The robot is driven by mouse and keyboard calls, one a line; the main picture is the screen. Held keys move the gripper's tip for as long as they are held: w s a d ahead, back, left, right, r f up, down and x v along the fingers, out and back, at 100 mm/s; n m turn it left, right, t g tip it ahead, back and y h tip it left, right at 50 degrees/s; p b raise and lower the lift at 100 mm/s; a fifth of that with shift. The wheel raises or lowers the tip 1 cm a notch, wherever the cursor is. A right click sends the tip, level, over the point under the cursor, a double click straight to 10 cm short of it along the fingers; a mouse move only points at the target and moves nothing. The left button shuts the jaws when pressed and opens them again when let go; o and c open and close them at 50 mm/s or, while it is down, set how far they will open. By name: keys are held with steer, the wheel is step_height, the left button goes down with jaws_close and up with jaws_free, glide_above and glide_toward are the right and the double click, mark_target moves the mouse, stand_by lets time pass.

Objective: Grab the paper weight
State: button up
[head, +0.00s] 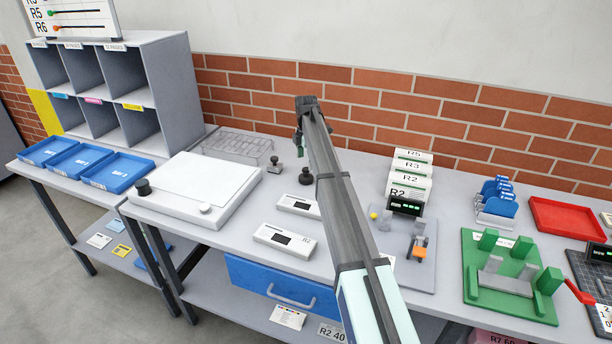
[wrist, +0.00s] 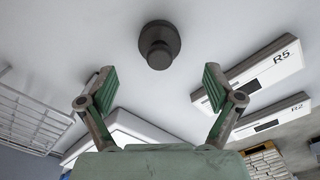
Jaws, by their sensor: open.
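The paper weight appears as a dark round piece with a knob on top (wrist: 158,45), at the top centre of the wrist view. It seems to be the dark round piece (head: 305,177) standing on the bench in the head view. My gripper (wrist: 160,88) is open, with its two green fingers spread apart and nothing between them. The weight lies beyond the fingertips, roughly midway between them, and is not touched. In the head view my gripper (head: 299,138) is small and partly hidden by my own arm, above the back of the bench.
A grey knobbed piece (head: 273,165) stands left of the weight. A wire rack (head: 237,146) and a white board (head: 195,190) lie further left. White labelled boxes (head: 284,240) lie towards the front. A grey fixture plate (head: 412,270) is to the right, and a brick wall (head: 440,112) closes off the back.

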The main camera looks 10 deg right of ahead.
mark_target(306, 169)
steer(key=shift+f+p, duration=1.35)
steer(key=shift+f, duration=2.05)
steer(key=c, duration=1.6)
